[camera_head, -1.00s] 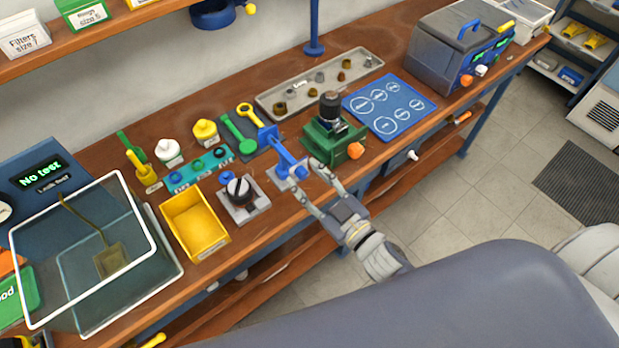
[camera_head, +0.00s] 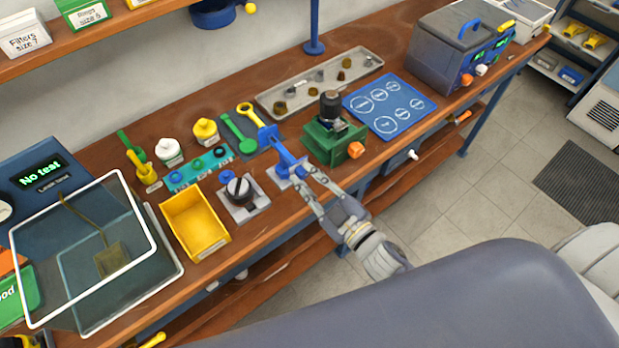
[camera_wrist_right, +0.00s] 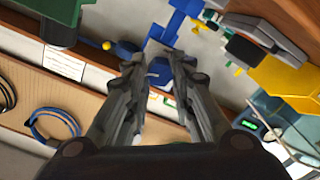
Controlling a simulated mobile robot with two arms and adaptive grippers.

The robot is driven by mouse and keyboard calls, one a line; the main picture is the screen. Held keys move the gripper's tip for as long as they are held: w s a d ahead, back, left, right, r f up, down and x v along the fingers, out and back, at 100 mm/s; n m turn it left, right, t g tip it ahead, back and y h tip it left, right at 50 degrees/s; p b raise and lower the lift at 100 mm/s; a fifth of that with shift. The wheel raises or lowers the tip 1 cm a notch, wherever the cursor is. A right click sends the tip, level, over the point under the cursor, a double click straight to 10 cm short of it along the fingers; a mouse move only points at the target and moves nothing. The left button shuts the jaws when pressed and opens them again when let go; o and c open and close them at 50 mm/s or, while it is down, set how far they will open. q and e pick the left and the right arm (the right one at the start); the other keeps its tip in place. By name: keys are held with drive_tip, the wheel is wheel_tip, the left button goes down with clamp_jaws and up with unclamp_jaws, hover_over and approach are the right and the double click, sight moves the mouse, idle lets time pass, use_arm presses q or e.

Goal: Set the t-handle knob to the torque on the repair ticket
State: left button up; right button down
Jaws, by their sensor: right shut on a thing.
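The blue T-shaped knob (camera_head: 284,157) stands on a small grey plate (camera_head: 272,179) at the front of the bench, and its blue part also shows in the right wrist view (camera_wrist_right: 160,72). My right gripper (camera_head: 298,174) comes from the front right, with its fingers (camera_wrist_right: 156,66) shut on the blue knob's near part. The fingers hide part of the knob, and I cannot read a torque setting. My left gripper is not in view. No readable repair ticket shows; a white printed sheet (camera_wrist_right: 63,62) in the right wrist view is too small to read.
A green block with a black top (camera_head: 333,138) stands close right of the knob. A black dial on a plate (camera_head: 240,189) and a yellow bin (camera_head: 194,224) are to the left. A grey tray (camera_head: 266,103) and blue mat (camera_head: 414,92) lie behind.

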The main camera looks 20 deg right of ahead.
drive_tip(key=n, duration=0.3)
drive_tip(key=shift+n, duration=0.4)
drive_tip(key=n+b, duration=0.1)
drive_tip(key=n, duration=0.2)
drive_tip(key=shift+n, duration=0.3)
drive_tip(key=n, duration=0.3)
drive_tip(key=shift+f+n+b, duration=0.1)
drive_tip(key=shift+n+b, duration=0.2)
drive_tip(key=shift+b, duration=0.05)
drive_tip(key=shift+n+b, duration=0.4)
drive_tip(key=shift+n, duration=1.3)
drive_tip(key=c, duration=1.4)
unclamp_jaws()
drive_tip(key=shift+o, duration=0.2)
drive_tip(key=v, duration=1.2)
